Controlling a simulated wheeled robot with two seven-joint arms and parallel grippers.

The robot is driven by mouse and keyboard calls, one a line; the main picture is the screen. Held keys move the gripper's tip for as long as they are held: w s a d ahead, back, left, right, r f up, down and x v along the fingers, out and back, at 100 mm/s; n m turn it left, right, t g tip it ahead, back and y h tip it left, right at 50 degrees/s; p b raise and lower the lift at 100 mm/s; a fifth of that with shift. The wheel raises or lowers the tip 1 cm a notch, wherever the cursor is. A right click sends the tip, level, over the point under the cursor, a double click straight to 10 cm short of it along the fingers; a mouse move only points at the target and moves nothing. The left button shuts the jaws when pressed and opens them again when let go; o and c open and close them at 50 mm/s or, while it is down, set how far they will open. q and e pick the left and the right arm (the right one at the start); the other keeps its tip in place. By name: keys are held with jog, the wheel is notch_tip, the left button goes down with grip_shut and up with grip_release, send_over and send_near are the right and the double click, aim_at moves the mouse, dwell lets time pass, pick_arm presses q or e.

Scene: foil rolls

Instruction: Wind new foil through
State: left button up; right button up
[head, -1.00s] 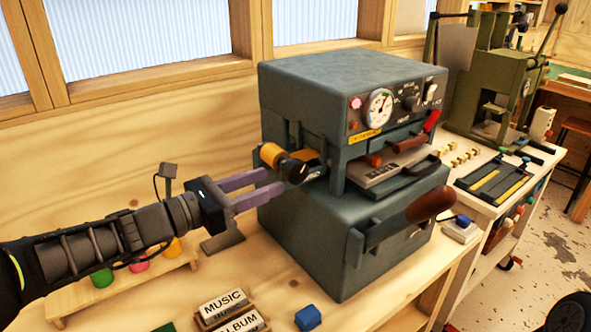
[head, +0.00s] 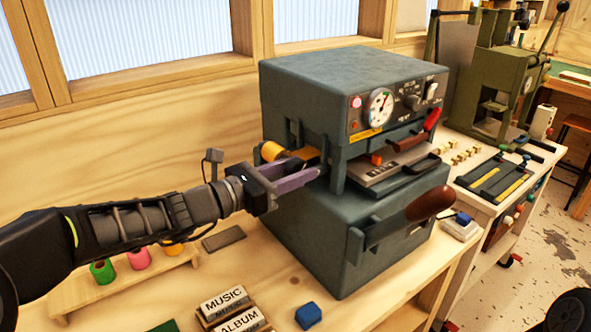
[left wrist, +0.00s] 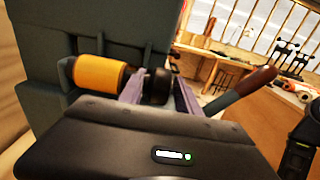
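The grey stamping press (head: 340,85) stands on the bench with its dial and levers facing right. An orange-gold foil roll (head: 272,151) sticks out of its left side; it also shows in the left wrist view (left wrist: 98,74). My left gripper (head: 312,170) is at that side, just below and in front of the roll. In the left wrist view its purple fingers lie on either side of a black knob (left wrist: 158,86) beside the roll. The fingers are apart; whether they touch the knob is unclear. Green (head: 102,272) and pink (head: 139,259) rolls sit on a low wooden rack. My right gripper is not seen.
A small stand (head: 224,238) is close behind my left arm. MUSIC (head: 224,301) and ALBUM (head: 242,322) blocks and a blue block (head: 308,315) lie in front of the press. A green press (head: 500,95) stands on the bench to the right.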

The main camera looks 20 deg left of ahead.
pick_arm(q)
grip_shut()
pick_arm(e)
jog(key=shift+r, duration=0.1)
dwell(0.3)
pick_arm(q)
jog(key=shift+r+p, duration=0.2)
jog(key=shift+p, duration=0.5)
jog(key=g+y+p, duration=0.1)
jog(key=g+p, duration=0.1)
jog(key=p, duration=0.4)
jog(key=g+y+p, duration=0.2)
jog(key=p, duration=0.5)
jog(key=shift+r, duration=0.35)
jog(key=shift+w+f+g+y+p, duration=0.1)
jog(key=shift+g+y+p, duration=0.2)
jog(key=shift+y+p, duration=0.15)
jog(key=shift+d+f+g+y+p, duration=0.15)
jog(key=shift+g+y+p, duration=0.15)
jog(key=shift+g+y, duration=0.25)
jog(key=g+y, duration=0.3)
jog(key=g, duration=0.1)
jog(key=shift+w+f, duration=0.1)
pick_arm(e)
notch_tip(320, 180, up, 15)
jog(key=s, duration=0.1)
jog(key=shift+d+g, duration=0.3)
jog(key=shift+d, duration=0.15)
